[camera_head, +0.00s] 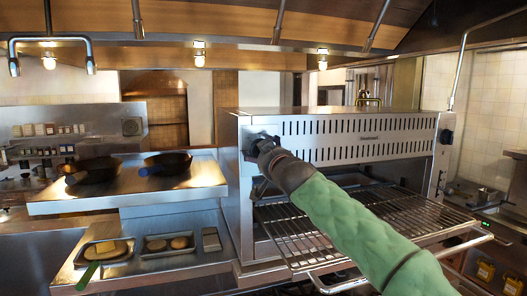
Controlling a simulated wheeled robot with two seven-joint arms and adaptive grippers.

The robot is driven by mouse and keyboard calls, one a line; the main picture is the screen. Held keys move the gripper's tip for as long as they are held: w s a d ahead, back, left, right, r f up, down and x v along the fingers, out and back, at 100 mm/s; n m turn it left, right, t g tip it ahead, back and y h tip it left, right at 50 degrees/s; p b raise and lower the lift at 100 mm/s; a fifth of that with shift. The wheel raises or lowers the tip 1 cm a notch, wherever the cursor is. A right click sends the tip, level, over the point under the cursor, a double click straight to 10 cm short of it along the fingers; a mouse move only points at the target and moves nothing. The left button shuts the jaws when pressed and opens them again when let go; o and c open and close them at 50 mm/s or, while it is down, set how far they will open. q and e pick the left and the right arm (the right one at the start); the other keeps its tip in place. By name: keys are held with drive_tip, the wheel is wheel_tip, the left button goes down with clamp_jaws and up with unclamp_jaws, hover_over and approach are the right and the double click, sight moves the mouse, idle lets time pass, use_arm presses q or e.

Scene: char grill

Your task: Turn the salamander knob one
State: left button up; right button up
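The salamander (360,126) is a stainless steel unit with rows of dark slots across its front panel and an open wire rack (405,212) below. A dark round knob (446,136) sits at the right end of its front panel. My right gripper (262,147), on the green-sleeved arm coming in from the lower right, is at the left end of the panel. It covers that spot, and a dark part there is mostly hidden behind it. I cannot tell whether its fingers are open or shut, or whether they touch anything. My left gripper is not in view.
Two dark pans (167,163) (97,170) stand on a steel shelf to the left. Below it are trays with round food pieces (169,244) and a green-handled utensil (88,275). The rack's front handle (345,284) sticks out under my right arm.

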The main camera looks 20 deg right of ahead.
drive_tip(key=shift+w, duration=0.15)
drive_tip(key=shift+c, duration=1)
drive_tip(key=shift+s, duration=0.25)
drive_tip(key=c, duration=0.9)
drive_tip(key=shift+c, duration=0.2)
